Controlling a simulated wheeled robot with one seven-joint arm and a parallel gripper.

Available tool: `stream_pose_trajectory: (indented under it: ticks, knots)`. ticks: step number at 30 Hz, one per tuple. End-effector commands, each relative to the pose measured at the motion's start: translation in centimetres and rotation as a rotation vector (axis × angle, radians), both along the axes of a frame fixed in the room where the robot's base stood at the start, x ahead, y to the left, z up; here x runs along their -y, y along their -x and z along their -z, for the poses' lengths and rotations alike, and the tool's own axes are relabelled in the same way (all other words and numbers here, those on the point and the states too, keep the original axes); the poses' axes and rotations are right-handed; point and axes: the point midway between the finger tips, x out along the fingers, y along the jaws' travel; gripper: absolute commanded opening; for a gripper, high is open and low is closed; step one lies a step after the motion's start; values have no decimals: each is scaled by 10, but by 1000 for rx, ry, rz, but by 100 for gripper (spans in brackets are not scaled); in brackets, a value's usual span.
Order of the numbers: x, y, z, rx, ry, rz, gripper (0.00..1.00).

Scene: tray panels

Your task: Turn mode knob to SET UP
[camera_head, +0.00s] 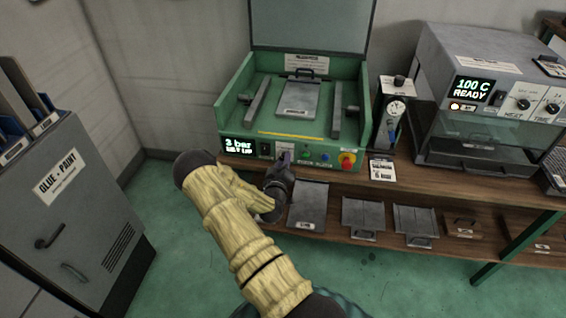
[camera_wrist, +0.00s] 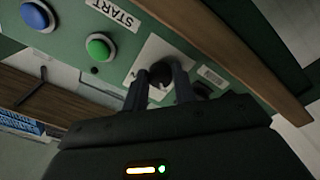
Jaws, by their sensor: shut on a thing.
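The mode knob (camera_wrist: 157,84) is a dark round knob on a pale plate on the green front panel. My gripper (camera_wrist: 160,80) has its two fingers on either side of it and is shut on it. In the head view my gripper (camera_head: 284,160) reaches the panel and hides most of the knob. The panel's display (camera_head: 239,147) reads "3 bar" with "SET UP" below it. The knob's pointer cannot be made out.
A green button (camera_wrist: 98,48) and a blue button (camera_wrist: 37,14) sit beside the knob, near a START label. A red emergency knob (camera_head: 347,158) is at the panel's right. A gauge unit (camera_head: 393,110) and an oven (camera_head: 480,100) stand further right. Metal trays (camera_head: 309,200) lie on the lower shelf.

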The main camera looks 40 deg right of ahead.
Motion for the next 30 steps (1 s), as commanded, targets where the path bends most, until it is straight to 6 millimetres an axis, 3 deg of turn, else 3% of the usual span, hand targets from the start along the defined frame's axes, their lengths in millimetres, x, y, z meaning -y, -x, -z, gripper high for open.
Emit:
stream_pose_trajectory:
  ticks: [3,4,7,20,30]
  knots:
    - [0,0,1,-2,-1,-1,4]
    - [0,0,1,-2,-1,-1,31]
    - [0,0,1,-2,-1,-1,49]
    - [-6,5,2,-3,-2,0,49]
    - [-51,42,6,-4,-1,-2,49]
